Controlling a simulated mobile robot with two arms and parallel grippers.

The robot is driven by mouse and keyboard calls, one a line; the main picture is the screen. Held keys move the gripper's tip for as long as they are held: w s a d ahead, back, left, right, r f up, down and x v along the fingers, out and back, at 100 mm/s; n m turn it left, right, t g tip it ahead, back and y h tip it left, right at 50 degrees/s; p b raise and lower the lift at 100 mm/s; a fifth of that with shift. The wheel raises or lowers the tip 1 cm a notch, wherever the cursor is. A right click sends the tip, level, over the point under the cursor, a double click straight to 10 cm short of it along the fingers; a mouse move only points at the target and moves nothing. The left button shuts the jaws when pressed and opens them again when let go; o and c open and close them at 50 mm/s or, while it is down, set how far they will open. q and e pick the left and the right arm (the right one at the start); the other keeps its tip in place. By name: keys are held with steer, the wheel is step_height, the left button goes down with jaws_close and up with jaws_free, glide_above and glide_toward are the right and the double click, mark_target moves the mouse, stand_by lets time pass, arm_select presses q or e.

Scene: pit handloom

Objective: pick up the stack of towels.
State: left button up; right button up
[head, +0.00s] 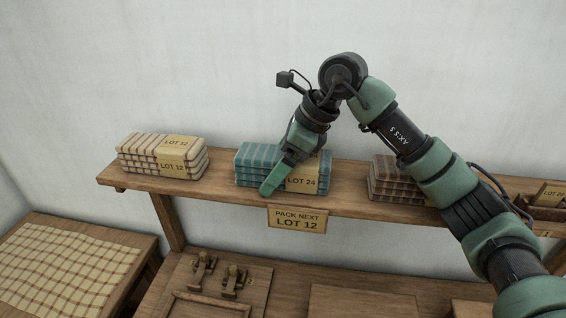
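Three stacks of folded towels lie on the wooden shelf (350,202). The cream striped stack (140,146) at the left has labels reading LOT 12. The teal stack (256,155) in the middle has a label reading LOT 24. The brown stack (384,180) at the right is partly hidden behind my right arm. My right gripper (274,180) is at the teal stack, with one green finger in front of its face, left of the label. The other finger is not clearly visible, and I cannot tell whether it touches the towels. My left gripper is out of view.
A sign (297,219) on the shelf's front edge has LOT 12 in its large line. A wooden box (545,213) stands at the shelf's right end. Below are a checked cloth (65,265) and a board with clamps (225,290). Bare shelf separates the stacks.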

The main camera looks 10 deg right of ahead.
steer(key=c, duration=1.6)
steer(key=shift+r, duration=0.1)
